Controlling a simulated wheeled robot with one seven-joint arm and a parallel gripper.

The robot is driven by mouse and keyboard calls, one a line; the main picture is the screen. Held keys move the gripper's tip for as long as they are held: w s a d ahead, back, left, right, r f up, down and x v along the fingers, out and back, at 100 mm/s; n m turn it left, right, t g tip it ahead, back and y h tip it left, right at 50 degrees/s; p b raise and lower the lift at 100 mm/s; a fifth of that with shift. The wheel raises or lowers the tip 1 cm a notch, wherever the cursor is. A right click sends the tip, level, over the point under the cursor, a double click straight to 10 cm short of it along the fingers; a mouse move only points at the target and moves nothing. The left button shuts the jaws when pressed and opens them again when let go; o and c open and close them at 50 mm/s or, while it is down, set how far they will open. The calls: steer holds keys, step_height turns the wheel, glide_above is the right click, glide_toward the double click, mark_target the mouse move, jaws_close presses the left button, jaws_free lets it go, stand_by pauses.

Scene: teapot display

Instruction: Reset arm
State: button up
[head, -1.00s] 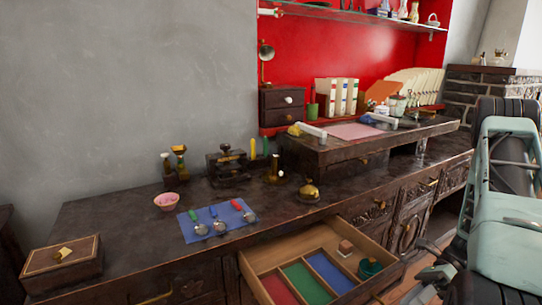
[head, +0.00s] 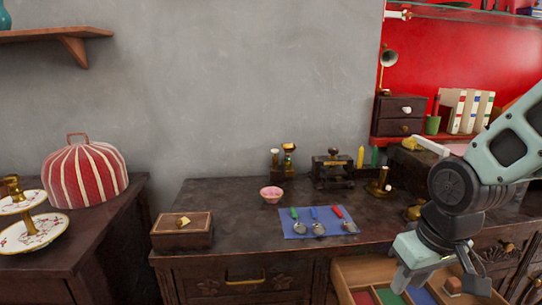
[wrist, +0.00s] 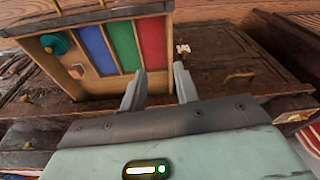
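My gripper (head: 401,281) hangs over the left part of the open drawer in the head view. In the wrist view my gripper (wrist: 159,84) has its two fingers apart with nothing held between them. The drawer (wrist: 88,94) shows there with blue, green and red compartments, a teal round item (wrist: 55,43) and a small wooden block (wrist: 76,71). In the head view the drawer's (head: 372,272) right part is partly hidden by my arm, and the block (head: 453,285) shows beside my arm.
A striped tea cosy (head: 85,177) and a tiered stand (head: 22,236) are on the left table.

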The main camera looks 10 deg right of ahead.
steer(key=s+a+r+n+g, duration=0.2)
steer(key=s+a+n, duration=0.4)
steer(key=s+a, duration=0.6)
step_height(320, 180, up, 18)
steer(key=a+p, duration=0.1)
steer(key=p, duration=1.7)
steer(key=shift+a+p, duration=0.3)
